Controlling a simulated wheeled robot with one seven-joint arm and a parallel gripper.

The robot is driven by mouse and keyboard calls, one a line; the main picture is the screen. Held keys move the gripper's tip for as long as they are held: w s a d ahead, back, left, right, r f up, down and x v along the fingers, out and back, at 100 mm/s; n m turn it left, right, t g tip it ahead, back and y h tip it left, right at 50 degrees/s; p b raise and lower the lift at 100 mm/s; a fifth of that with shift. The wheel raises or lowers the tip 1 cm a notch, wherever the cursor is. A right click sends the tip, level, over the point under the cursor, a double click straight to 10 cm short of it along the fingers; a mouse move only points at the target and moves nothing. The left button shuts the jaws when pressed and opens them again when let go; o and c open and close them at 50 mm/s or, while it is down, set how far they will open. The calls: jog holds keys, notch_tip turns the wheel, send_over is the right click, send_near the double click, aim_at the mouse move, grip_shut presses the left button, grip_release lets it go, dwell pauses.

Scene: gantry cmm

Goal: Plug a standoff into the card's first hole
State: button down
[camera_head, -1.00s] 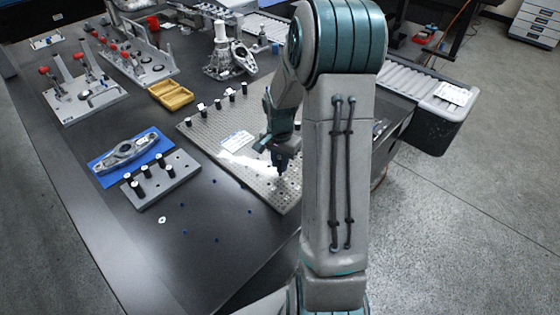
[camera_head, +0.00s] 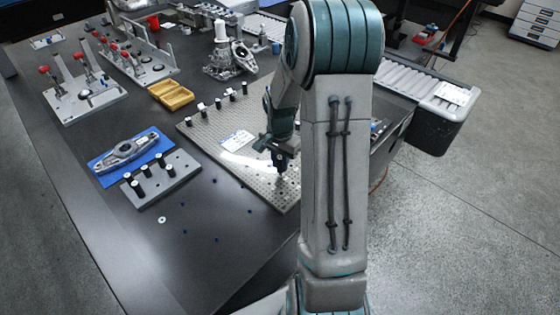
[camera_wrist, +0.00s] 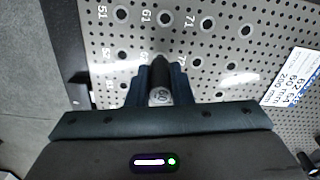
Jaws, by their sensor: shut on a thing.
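My gripper (camera_head: 280,166) is over the near right part of the perforated grey plate (camera_head: 210,134). In the wrist view my gripper (camera_wrist: 159,82) is shut on a dark standoff (camera_wrist: 160,66) with a lighter round end. The standoff points at the plate between numbered, ringed holes; I cannot tell whether its tip is in a hole. The numbers 51, 61 and 71 show at the top of the wrist view. The white printed card (camera_head: 236,140) lies flat on the plate; it also shows at the right of the wrist view (camera_wrist: 294,80), partly cut off.
A grey block (camera_head: 186,181) with several black standoffs stands left of the plate. A row of black pieces (camera_head: 217,104) stands along the plate's far left edge. A blue mat (camera_head: 103,170) holds a metal part. A yellow tray (camera_head: 171,95) and clamp fixtures stand farther back.

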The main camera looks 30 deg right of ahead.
aim_at(280, 158)
jog(key=shift+f+b, duration=0.7)
jog(key=shift+f, duration=0.2)
dwell(0.4)
jog(key=c, duration=1.2)
grip_release()
notch_tip(280, 158, up, 14)
jog(key=p, duration=0.1)
jog(key=s+a+r+n+t+p, duration=0.1)
jog(key=s+a+r+n+p, duration=0.1)
jog(key=s, duration=0.4)
jog(key=s+a+r+n+t+p, duration=0.1)
jog(key=s+a+r+n+p, duration=0.1)
jog(key=s+a+r+n, duration=0.3)
jog(key=s+a+r+n+p, duration=0.2)
jog(key=s+a+r+n, duration=0.1)
jog(key=s+a, duration=0.3)
jog(key=shift+s+a+r+n+t+p, duration=0.3)
jog(key=shift+s+a+r+n+t, duration=0.1)
jog(key=shift+s+n, duration=0.4)
